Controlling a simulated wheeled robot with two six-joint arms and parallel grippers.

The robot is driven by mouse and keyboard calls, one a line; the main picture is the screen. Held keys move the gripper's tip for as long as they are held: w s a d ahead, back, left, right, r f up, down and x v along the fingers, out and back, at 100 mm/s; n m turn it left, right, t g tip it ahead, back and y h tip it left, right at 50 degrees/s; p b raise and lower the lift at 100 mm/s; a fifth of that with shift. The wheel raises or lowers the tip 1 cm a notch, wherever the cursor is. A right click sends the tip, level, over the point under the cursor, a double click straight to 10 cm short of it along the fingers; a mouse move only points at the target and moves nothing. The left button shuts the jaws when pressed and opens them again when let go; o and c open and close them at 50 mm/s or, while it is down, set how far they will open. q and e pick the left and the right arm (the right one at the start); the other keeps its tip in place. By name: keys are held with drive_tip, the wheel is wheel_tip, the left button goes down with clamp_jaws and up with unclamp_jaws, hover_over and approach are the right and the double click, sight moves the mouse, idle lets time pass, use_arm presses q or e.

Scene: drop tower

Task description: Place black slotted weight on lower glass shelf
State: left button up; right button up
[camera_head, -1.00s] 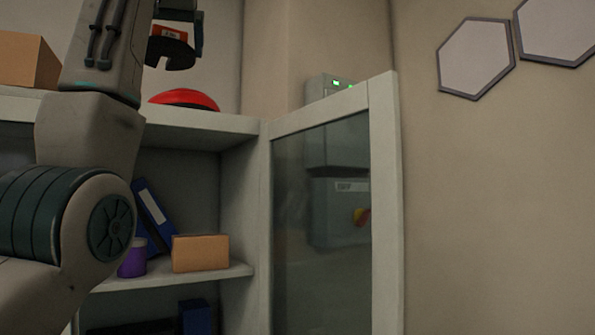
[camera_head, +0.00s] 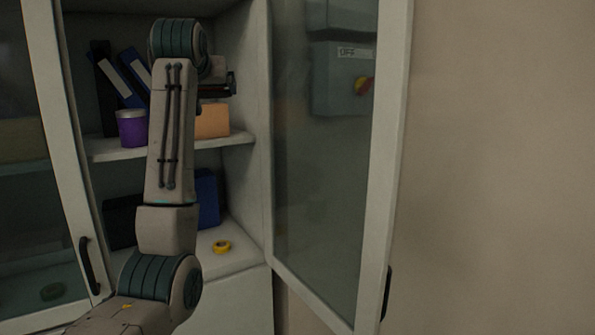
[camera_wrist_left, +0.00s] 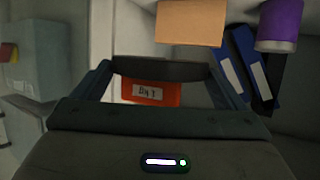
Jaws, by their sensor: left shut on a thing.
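My left gripper (camera_head: 222,84) is in front of the open cabinet, at the height of the middle shelf's contents. In the left wrist view its fingers (camera_wrist_left: 160,84) are shut on the black slotted weight (camera_wrist_left: 158,70), a dark curved bar spanning between them. An orange-red labelled piece (camera_wrist_left: 150,93) shows beside the weight; I cannot tell whether it belongs to it. In the head view the weight is small and dark. The middle shelf (camera_head: 115,154) and the bottom shelf (camera_head: 245,256) look pale and solid; I cannot make out a glass shelf. My right gripper is not in view.
On the middle shelf are a purple tub (camera_head: 132,128), an orange box (camera_head: 212,121) and blue binders (camera_head: 128,78). A yellow ring (camera_head: 221,247) and a dark blue item (camera_head: 207,198) are on the bottom shelf. The open glass door (camera_head: 330,170) stands to the right.

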use_arm(q)
wheel_tip(320, 180, down, 30)
drive_tip(key=s+m+h, duration=0.1)
drive_tip(key=s, duration=0.2)
drive_tip(key=s+f+b, duration=0.1)
drive_tip(key=s+f, duration=1.9)
drive_tip(key=f, duration=0.1)
drive_tip(key=shift+s+a, duration=0.3)
drive_tip(key=shift+s, duration=0.05)
